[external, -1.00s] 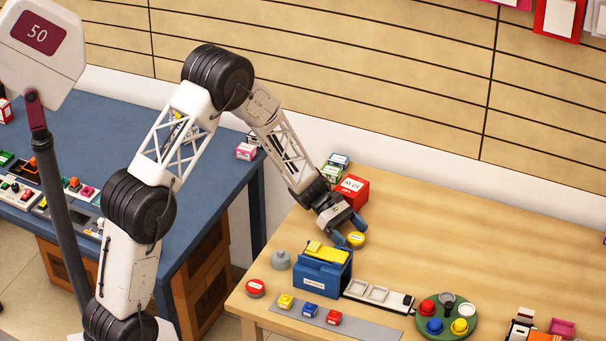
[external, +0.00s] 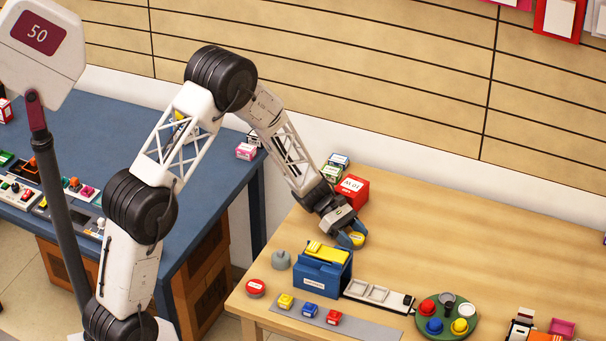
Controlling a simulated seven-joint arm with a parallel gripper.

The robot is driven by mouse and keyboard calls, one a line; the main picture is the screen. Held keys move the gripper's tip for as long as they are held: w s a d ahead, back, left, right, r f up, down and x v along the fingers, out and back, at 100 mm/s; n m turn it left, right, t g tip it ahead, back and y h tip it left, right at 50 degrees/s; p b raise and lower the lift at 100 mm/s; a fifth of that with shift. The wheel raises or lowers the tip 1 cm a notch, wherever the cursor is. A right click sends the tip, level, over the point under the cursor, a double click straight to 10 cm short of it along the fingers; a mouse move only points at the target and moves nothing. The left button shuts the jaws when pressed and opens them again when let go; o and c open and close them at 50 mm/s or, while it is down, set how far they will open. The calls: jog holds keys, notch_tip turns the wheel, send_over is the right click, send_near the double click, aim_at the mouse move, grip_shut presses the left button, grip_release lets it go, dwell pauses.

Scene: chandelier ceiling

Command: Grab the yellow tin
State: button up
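The yellow tin (external: 358,239) is a small round tin on the wooden table, behind and right of the blue box. My gripper (external: 353,239) is low over the table with its blue fingertips at the tin, one on the near left side. The far finger is partly hidden, so I cannot tell whether the fingers press on the tin or only stand around it. The tin appears to rest on the table.
A blue box (external: 320,281) with yellow cards stands just in front of my gripper. A red box (external: 352,190) is close behind it. A red tin (external: 255,288), a grey weight (external: 281,259) and a green round tray (external: 447,333) are nearer the front. The table's right rear is clear.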

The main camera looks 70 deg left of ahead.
aim_at(354, 236)
jog(key=shift+c, duration=1.2)
jog(key=shift+r, duration=0.1)
jog(key=shift+r, duration=4.9)
